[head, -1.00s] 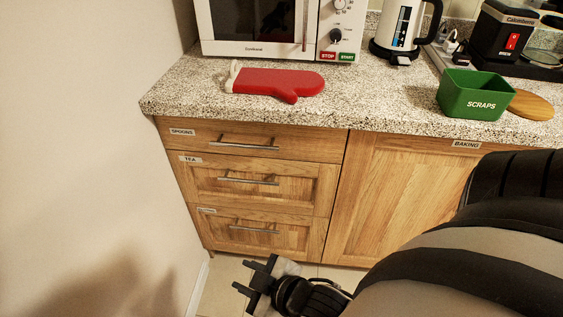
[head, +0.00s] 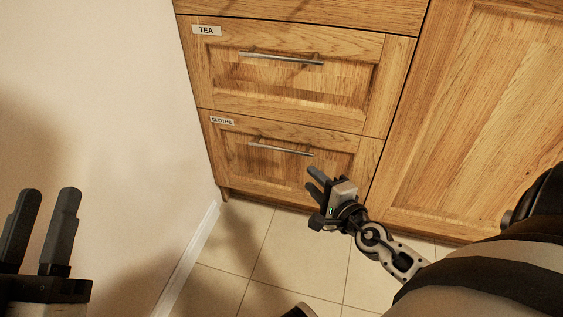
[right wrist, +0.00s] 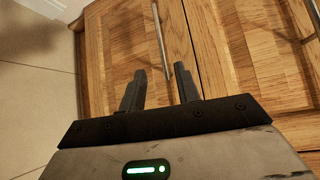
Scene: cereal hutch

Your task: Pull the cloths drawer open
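The cloths drawer (head: 235,165) is the bottom drawer in the head view, labelled CLOTHS, and is closed. Its metal bar handle (head: 280,148) runs across its upper part. My right gripper (head: 311,179) is open and empty, just below the handle's right end. In the right wrist view, my right gripper (right wrist: 160,72) has its fingers apart, and the cloths handle (right wrist: 160,35) runs down towards the gap between them. I cannot tell how far the fingertips are from the bar. My left gripper (head: 49,193) is open and empty by the wall at far left.
The closed tea drawer (head: 235,85) with its own handle (head: 282,59) is above. A cabinet door (head: 480,110) is to the right. The wall (head: 110,90) stands close on the left. The tiled floor (head: 255,265) in front is clear.

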